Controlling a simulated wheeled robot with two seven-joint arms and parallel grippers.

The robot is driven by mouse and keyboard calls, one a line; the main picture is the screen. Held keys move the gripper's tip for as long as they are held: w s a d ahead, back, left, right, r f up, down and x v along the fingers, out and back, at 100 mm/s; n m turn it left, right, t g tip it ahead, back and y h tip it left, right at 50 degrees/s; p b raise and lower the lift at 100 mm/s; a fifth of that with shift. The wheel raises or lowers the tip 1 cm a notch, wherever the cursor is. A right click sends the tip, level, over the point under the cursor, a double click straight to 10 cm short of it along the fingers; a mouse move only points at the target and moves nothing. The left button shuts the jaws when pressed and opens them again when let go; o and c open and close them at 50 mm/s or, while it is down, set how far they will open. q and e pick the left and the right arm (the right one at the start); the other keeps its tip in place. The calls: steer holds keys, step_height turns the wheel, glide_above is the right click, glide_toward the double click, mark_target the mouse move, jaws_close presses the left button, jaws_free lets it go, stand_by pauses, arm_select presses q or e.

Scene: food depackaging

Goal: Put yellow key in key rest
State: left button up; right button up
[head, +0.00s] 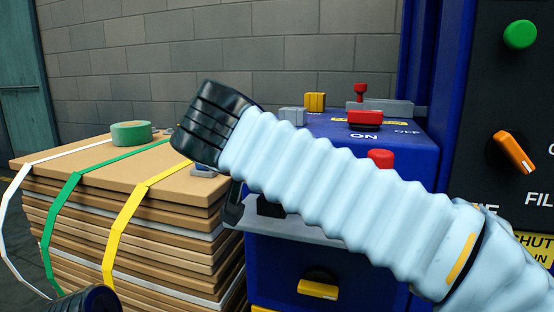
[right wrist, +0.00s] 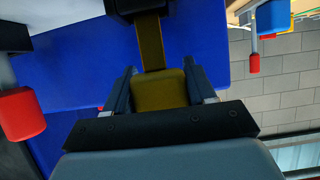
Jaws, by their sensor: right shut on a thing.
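My right gripper (right wrist: 160,78) is shut on the yellow key (right wrist: 170,90), with one dark finger on each side of its wide head. The key's narrow shaft points away from the gripper to a dark block (right wrist: 140,8) at the top of the right wrist view. I cannot tell whether the shaft enters that block or only overlaps it. In the head view my pale-sleeved right arm hides most of the gripper (head: 236,205) and the key, in front of the blue machine (head: 415,150). I cannot clearly pick out the key rest.
A red switch (head: 365,118) and a red button (head: 380,158) sit on the blue machine, with a yellow block (head: 315,102) behind. A strapped cardboard stack (head: 70,165) carrying green tape (head: 131,134) stands left. An orange knob (head: 514,152) is at the right.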

arm_select(q)
steer(key=shift+f+b, duration=1.3)
steer(key=shift+f, duration=0.1)
arm_select(e)
steer(key=shift+f, duration=1.45)
steer(key=o, duration=1.1)
steer(key=shift+r, duration=0.1)
arm_select(q)
steer(key=shift+r, duration=0.1)
arm_select(e)
steer(key=shift+s, duration=0.15)
arm_select(q)
steer(key=shift+w+a+r+p, duration=0.2)
steer(key=shift+a+r+p, duration=0.3)
steer(key=shift+r+p, duration=0.2)
arm_select(e)
steer(key=v, duration=1.3)
steer(key=shift+s+a+r, duration=0.1)
steer(key=shift+s+r, duration=0.05)
steer(key=shift+s, duration=0.1)
